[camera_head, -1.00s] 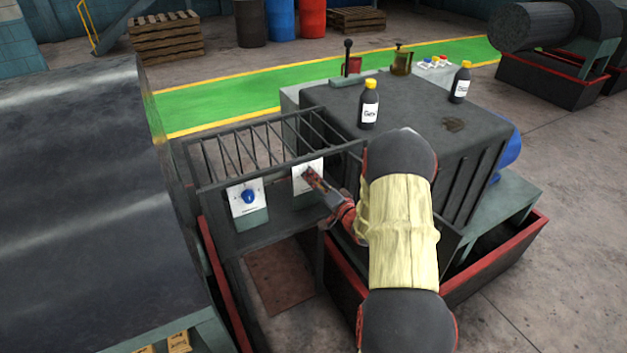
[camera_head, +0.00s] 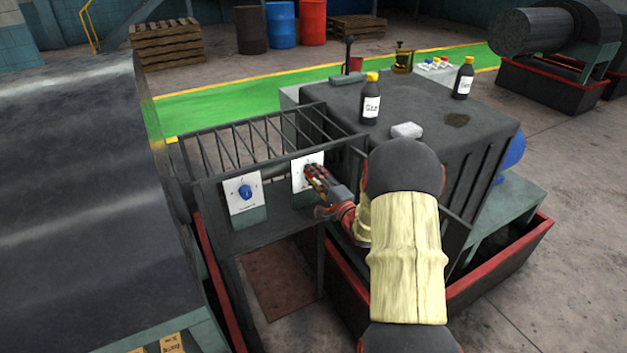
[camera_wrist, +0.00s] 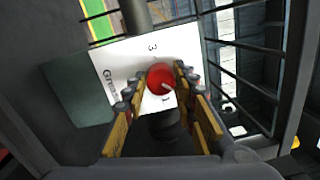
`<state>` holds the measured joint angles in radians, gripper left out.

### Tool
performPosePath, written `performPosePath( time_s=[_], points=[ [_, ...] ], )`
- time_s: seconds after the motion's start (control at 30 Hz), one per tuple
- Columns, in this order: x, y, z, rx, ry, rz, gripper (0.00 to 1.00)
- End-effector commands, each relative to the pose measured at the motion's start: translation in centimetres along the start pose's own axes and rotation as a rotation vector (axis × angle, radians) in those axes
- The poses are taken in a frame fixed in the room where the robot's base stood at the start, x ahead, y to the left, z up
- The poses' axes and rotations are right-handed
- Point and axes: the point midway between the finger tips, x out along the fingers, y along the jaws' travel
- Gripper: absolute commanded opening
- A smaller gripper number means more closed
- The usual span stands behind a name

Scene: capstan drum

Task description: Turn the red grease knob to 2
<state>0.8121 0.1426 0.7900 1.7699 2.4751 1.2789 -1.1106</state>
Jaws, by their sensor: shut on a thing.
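The red grease knob (camera_wrist: 160,77) sits on a white plate (camera_wrist: 112,68) marked "Grease", with a 3 above the knob and a 1 at its lower right in the wrist view. A short pale mark shows on the knob's lower right, toward the 1; its exact setting is hard to read. My gripper (camera_wrist: 157,90) is shut on the knob, one finger on each side. In the head view my gripper (camera_head: 312,170) reaches the white plate (camera_head: 299,183) from the right and covers most of the knob.
A blue knob (camera_head: 245,191) on its own white plate is to the left on the same frame. Barred railing (camera_head: 262,143) runs above and behind the plates. Two dark bottles (camera_head: 370,103) (camera_head: 463,80) and a pale block (camera_head: 407,130) stand on the machine top. A big drum (camera_head: 75,190) fills the left.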

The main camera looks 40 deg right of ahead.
Motion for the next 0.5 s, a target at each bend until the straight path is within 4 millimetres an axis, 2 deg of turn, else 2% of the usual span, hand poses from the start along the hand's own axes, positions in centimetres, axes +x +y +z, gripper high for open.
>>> performPosePath(
  time_s=[0.5],
  points=[
    [-0.09, 0.31, 0.06, 0.491, 0.025, -0.030, 0.02]
  ],
)
